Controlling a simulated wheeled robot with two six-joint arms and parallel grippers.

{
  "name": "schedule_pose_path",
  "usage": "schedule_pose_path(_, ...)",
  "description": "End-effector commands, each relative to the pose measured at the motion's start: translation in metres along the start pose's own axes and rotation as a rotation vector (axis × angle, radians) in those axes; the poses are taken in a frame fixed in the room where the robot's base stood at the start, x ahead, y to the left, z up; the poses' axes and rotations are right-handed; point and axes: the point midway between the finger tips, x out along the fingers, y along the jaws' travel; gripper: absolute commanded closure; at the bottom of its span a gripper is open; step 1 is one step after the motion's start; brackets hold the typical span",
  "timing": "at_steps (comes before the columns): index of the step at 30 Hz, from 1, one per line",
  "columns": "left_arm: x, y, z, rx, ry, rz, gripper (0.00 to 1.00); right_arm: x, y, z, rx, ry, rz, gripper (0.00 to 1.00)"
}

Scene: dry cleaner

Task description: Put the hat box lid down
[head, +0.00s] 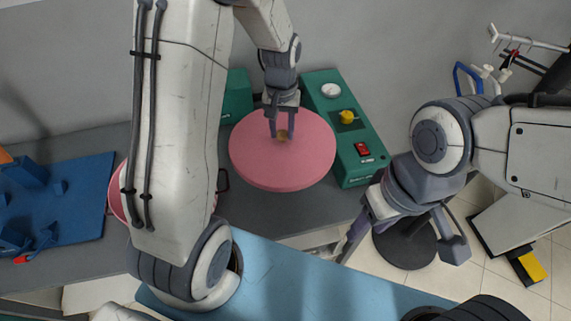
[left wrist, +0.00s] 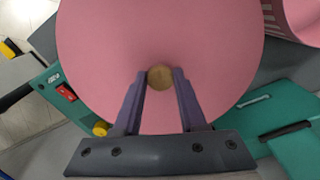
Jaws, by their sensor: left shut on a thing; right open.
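The hat box lid (head: 265,170) is a round pink disc with a small tan knob (head: 282,135). My left gripper (head: 283,132) is shut on the knob from above, and the lid looks level. The lid also fills much of the left wrist view (left wrist: 100,40), with the knob (left wrist: 160,77) between the fingers. I cannot tell whether its underside touches the counter. The pink hat box (head: 117,195) is mostly hidden behind my left arm; its ribbed side shows in the left wrist view (left wrist: 294,18). My right gripper (head: 400,250) is open and empty, right of the counter.
A green machine (head: 352,170) with a yellow knob and red switch stands right beside the lid. Another green part (head: 236,95) is behind it. A blue tray (head: 75,190) lies at the left. Bare grey counter (head: 255,217) shows in front of the lid.

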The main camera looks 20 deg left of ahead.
Motion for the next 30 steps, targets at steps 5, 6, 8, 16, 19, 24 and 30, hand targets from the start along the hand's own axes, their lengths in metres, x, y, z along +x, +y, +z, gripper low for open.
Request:
schedule_pose_path(5, 0.049, 0.001, 0.003, 0.002, -0.011, -0.002, 1.0, -0.008, -0.001, 0.0, 0.0, 0.0, 0.0, 0.5)
schedule_pose_path(6, 0.059, 0.001, 0.003, 0.002, -0.011, -0.002, 1.0, -0.01, -0.001, 0.0, 0.0, 0.0, 0.0, 0.5)
schedule_pose_path(8, 0.074, 0.001, 0.002, 0.002, -0.009, -0.002, 1.0, -0.012, -0.001, -0.001, 0.0, 0.0, 0.0, 0.5)
schedule_pose_path(16, 0.113, -0.001, 0.001, -0.001, -0.002, 0.0, 1.0, -0.017, -0.001, -0.001, 0.001, 0.0, 0.0, 0.5)
schedule_pose_path(19, 0.121, -0.001, 0.001, -0.001, -0.003, -0.001, 1.0, -0.018, -0.001, -0.001, 0.001, 0.0, 0.0, 0.5)
schedule_pose_path(24, 0.147, -0.002, 0.001, -0.002, -0.004, -0.001, 1.0, -0.024, -0.002, -0.001, 0.001, 0.0, 0.0, 0.5)
schedule_pose_path(30, 0.157, -0.002, 0.001, -0.002, 0.0, 0.0, 1.0, -0.024, -0.002, -0.001, 0.001, 0.0, 0.0, 0.5)
